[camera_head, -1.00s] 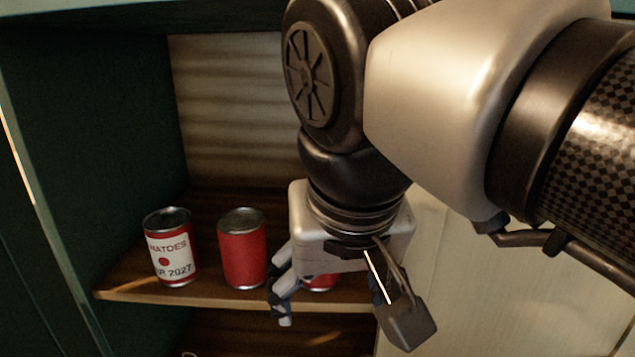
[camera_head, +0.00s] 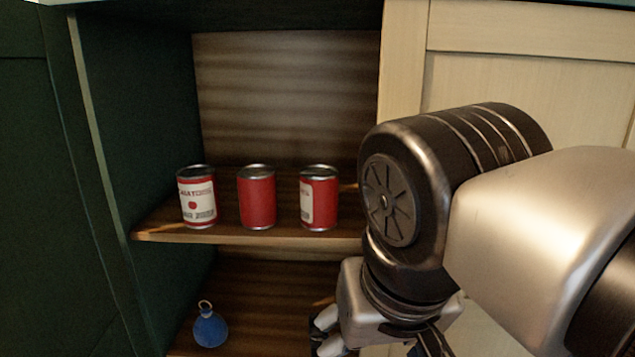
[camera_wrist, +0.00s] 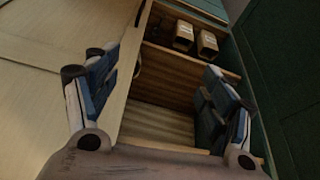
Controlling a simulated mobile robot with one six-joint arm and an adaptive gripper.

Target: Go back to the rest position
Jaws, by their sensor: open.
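My gripper (camera_head: 322,336) is low in the head view, below and to the right of the cans, with its lower part cut off by the frame edge. In the wrist view my gripper (camera_wrist: 150,88) is open, its two blue-padded fingers wide apart with nothing between them. Three red cans stand upright in a row on the upper shelf: a left can (camera_head: 197,197) with a white label, a middle plain red can (camera_head: 257,198), and a right can (camera_head: 319,198) with part of a white label showing. My gripper is apart from all of them.
A blue round object (camera_head: 210,327) with a ring on top sits on the lower shelf (camera_head: 262,290). A pale cabinet door (camera_head: 520,85) is at the right, behind my arm. Two small boxy items (camera_wrist: 195,39) show far off in the wrist view.

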